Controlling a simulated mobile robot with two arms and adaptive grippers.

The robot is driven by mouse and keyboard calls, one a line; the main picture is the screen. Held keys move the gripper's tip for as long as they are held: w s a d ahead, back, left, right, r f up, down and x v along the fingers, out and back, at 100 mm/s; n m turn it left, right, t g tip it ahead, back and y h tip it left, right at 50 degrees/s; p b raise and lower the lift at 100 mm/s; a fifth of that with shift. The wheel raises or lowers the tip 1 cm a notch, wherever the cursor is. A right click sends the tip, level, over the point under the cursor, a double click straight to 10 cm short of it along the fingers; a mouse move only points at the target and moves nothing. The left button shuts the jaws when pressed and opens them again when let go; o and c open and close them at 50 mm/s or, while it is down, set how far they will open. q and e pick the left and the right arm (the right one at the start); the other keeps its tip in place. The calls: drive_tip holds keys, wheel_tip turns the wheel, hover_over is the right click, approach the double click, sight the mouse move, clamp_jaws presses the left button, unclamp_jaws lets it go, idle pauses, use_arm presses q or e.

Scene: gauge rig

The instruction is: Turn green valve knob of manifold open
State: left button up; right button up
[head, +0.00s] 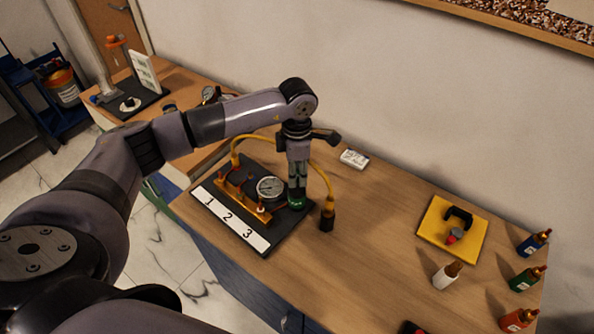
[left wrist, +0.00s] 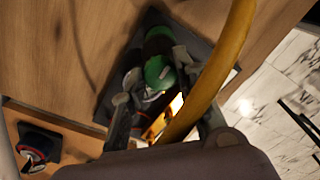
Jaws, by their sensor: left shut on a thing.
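The manifold is a yellow block (head: 240,201) with several fittings on a dark base plate, with a white strip (head: 229,218) marked 1, 2, 3 along its front edge. A round gauge (head: 270,188) stands on it. The green valve knob (head: 297,202) is at the right end of the plate; it also shows in the left wrist view (left wrist: 158,72). My left gripper (head: 297,190) points down from above and is shut on the green knob, its fingers on either side. They partly hide the knob. My right gripper is not in view.
A yellow hose loops around the manifold to a dark-bodied fitting (head: 327,218) on the table, and crosses close in the left wrist view (left wrist: 222,70). A white block (head: 354,159) lies behind. A yellow mat (head: 432,236) and several small bottles stand at the right.

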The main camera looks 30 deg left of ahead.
use_arm(q)
clamp_jaws()
drive_tip(key=n+b, duration=0.3)
drive_tip(key=n, duration=0.1)
drive_tip(key=shift+f, duration=0.15)
drive_tip(key=n+b, duration=0.2)
drive_tip(key=n, duration=0.1)
drive_tip(key=shift+n+b, duration=0.35)
drive_tip(key=shift+n, duration=0.05)
drive_tip(key=n+b, duration=0.1)
drive_tip(key=n, duration=0.2)
drive_tip(key=shift+n+b, duration=0.3)
drive_tip(key=shift+b, duration=0.05)
drive_tip(key=n+b, duration=0.1)
drive_tip(key=n, duration=0.2)
drive_tip(key=shift+w, duration=0.1)
drive_tip(key=shift+r+n+b, duration=0.25)
drive_tip(key=shift+n+b, duration=0.3)
drive_tip(key=shift+n, duration=1.15)
drive_tip(key=shift+a, duration=0.1)
